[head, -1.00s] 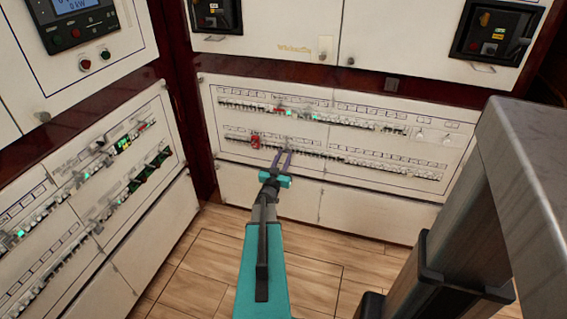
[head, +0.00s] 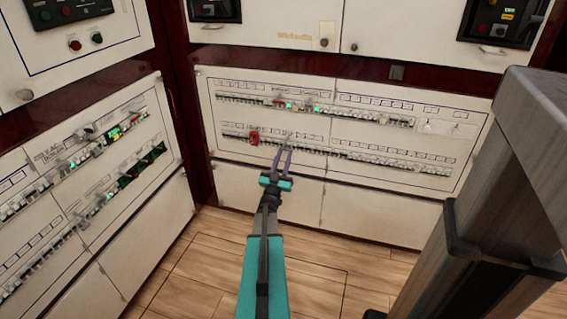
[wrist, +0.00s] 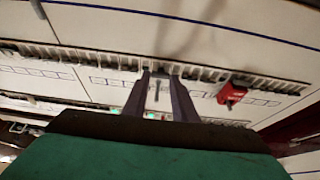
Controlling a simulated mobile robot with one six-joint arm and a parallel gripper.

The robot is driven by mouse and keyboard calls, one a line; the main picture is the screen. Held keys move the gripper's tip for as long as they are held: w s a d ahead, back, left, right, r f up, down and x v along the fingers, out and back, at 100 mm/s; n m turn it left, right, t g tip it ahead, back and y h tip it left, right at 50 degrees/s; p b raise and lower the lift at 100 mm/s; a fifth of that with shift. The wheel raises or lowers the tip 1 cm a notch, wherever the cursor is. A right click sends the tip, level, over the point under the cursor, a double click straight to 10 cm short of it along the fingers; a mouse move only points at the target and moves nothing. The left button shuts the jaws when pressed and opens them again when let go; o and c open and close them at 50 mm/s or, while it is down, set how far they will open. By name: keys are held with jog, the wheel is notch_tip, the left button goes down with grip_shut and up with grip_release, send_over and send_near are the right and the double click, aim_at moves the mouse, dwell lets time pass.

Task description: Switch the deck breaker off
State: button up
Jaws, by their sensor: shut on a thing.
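The breaker panel (head: 330,130) is a white cabinet front with two rows of small switches and label strips above them. The labels are too small to read, so I cannot tell which one is the deck breaker. My gripper (head: 284,151) reaches the lower row, a little right of a red switch block (head: 254,138). The red block (wrist: 231,94) shows to the right there. The switch's position is unclear.
A second breaker panel (head: 80,180) with green lights stands at an angle on the left. Upper cabinets (head: 285,22) with dark control units are above. The wooden floor (head: 200,255) below is clear.

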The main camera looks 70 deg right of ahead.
jog(key=shift+s+d+f+h+b, duration=0.1)
jog(key=shift+d+f+h+b, duration=0.3)
jog(key=shift+b, duration=1.05)
jog(key=shift+d+f+h+b, duration=0.1)
jog(key=shift+f+h+b, duration=0.5)
jog(key=shift+b, duration=0.85)
jog(key=shift+r+h, duration=0.15)
jog(key=shift+h, duration=0.15)
jog(key=shift+h+b, duration=0.3)
jog(key=shift+b, duration=0.6)
jog(key=o, duration=1)
jog(key=shift+o, duration=0.2)
jog(key=shift+a, duration=0.1)
